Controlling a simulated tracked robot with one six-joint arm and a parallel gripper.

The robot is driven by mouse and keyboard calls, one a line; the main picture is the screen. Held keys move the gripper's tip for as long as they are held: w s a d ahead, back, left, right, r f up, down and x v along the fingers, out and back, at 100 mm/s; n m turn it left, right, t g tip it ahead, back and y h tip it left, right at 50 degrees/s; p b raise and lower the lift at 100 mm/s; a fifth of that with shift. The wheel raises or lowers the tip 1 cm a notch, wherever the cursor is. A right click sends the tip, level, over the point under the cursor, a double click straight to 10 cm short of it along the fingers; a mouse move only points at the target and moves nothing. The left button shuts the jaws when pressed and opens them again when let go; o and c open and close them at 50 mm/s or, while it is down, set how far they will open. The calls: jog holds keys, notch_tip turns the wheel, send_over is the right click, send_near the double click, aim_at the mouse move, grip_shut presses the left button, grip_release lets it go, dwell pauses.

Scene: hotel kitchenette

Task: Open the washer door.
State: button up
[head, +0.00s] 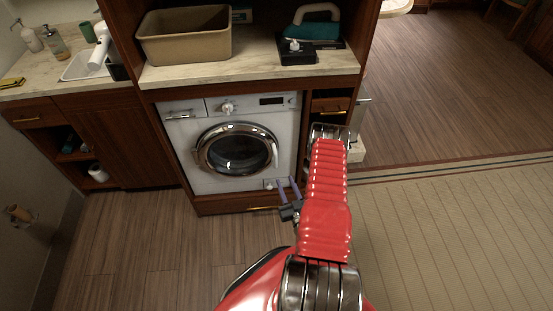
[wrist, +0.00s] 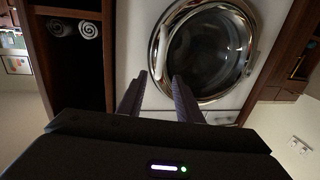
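The white washer (head: 180,130) stands under the counter. Its round door (head: 236,150) has a chrome rim and dark glass and looks closed. In the wrist view the door (wrist: 205,50) fills the upper middle, with its chrome rim just beyond my fingers. My gripper (head: 288,181) is in front of the washer's lower right, below and right of the door in the head view.
A tan bin (head: 185,45) and a teal iron (head: 313,27) stand on the counter above. A wooden drawer front (head: 235,204) runs beneath the washer. Drawers (head: 330,104) and a cabinet side are close on the right. Wood floor (head: 130,240) is clear at front left.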

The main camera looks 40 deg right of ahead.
aim_at(276, 161)
jog(key=shift+w, duration=0.1)
jog(key=x, duration=1.3)
jog(key=shift+w+d, duration=0.2)
jog(key=shift+w, duration=0.1)
jog(key=shift+a, duration=0.1)
grip_shut()
dwell(0.5)
